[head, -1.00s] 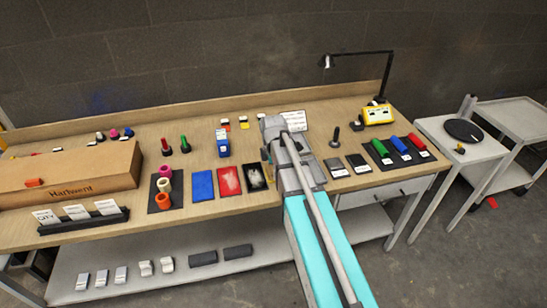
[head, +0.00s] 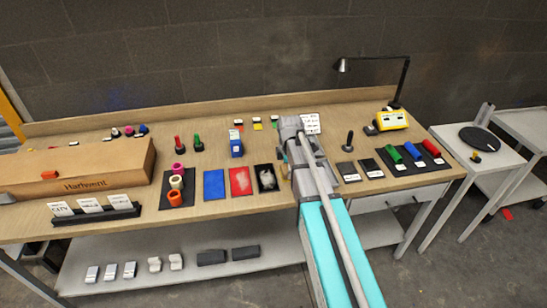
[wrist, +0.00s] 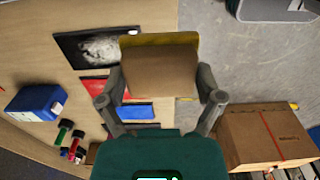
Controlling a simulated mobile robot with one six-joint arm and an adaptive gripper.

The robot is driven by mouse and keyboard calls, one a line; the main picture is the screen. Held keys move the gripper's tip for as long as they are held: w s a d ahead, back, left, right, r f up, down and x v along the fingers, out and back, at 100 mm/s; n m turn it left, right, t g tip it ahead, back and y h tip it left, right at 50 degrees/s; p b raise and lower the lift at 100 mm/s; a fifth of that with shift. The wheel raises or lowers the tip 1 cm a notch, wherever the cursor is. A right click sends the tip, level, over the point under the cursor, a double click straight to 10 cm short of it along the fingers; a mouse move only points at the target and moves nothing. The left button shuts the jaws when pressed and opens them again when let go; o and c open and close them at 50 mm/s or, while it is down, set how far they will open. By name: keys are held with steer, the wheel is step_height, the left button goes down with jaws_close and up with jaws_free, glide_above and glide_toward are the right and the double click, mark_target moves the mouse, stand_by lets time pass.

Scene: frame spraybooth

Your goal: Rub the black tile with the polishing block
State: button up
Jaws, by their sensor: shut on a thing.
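The black tile (head: 267,178) lies flat on the bench, right of the red and blue tiles, with a whitish smudge on its face. In the wrist view the black tile (wrist: 68,50) is at upper left, partly behind the block. My gripper (wrist: 160,88) is shut on the polishing block (wrist: 160,70), a tan-brown block with a yellow layer along its far edge. The block is beside the tile and overlaps its edge in the wrist view; I cannot tell whether they touch. In the head view my arm hides most of the gripper and block.
The red tile (head: 240,181) and blue tile (head: 214,184) lie left of the black one. A blue box (head: 236,147) stands behind them. Dark blocks (head: 347,171) and a black mat with coloured cylinders (head: 414,153) are right of my arm. A cardboard box (head: 85,172) fills the bench's left.

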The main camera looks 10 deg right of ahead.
steer(key=w+a+f+b, duration=0.1)
steer(key=w, duration=0.5)
steer(key=w+a+f+b, duration=0.1)
steer(key=w+f+b, duration=0.1)
steer(key=w, duration=0.4)
steer(key=shift+a+f, duration=0.2)
steer(key=shift+a, duration=0.05)
steer(key=shift+f, duration=0.15)
